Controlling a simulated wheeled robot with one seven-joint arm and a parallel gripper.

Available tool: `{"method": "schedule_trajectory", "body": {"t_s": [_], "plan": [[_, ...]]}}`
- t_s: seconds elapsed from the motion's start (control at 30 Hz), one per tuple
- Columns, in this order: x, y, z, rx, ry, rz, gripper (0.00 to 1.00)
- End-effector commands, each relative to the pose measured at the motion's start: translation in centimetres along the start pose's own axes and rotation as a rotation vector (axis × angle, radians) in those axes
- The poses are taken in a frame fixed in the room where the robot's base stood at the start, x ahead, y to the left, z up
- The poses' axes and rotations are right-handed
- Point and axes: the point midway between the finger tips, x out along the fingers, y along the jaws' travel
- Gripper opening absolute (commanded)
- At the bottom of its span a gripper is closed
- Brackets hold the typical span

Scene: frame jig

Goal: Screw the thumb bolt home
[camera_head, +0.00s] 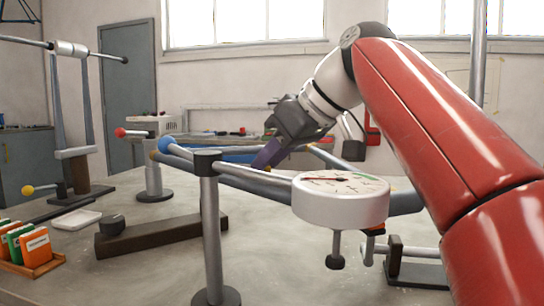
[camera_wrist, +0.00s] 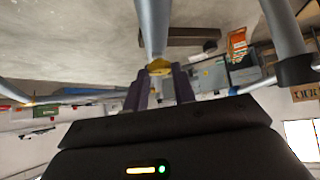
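No part is plainly recognisable as the thumb bolt. A dark round knob (camera_head: 111,224) sits on the left end of a long dark block (camera_head: 160,236) on the bench. Another dark knob on a short stem (camera_head: 335,262) hangs below the white dial gauge (camera_head: 340,205). My gripper (camera_head: 262,160) is above the grey-blue frame tube, right of the dark block. In the wrist view its two purple fingers (camera_wrist: 159,88) stand apart with nothing clearly held. A yellow tube end (camera_wrist: 159,67) shows between them, seemingly beyond the fingertips. The fingertips are partly hidden in the head view.
A grey post (camera_head: 211,240) and the gauge stand in front of my gripper. Blue (camera_head: 167,145) and red (camera_head: 119,132) balls cap rods nearby. A white tray (camera_head: 76,220) and a card rack (camera_head: 30,265) are at left.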

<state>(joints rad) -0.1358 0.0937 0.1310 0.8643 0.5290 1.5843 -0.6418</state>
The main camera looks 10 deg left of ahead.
Motion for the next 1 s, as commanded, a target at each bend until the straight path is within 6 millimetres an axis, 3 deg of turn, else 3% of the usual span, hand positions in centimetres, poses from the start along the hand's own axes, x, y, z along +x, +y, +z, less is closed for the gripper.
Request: {"method": "schedule_trajectory", "body": {"t_s": [0.1,0.43,1.0], "plan": [[0.0,0.0,0.0,0.0,0.0,0.0,0.03],[-0.1,-0.3,-0.1,0.046,0.001,0.047,0.03],[-0.1,-1.1,-0.5,0.334,0.002,0.34,0.03]]}}
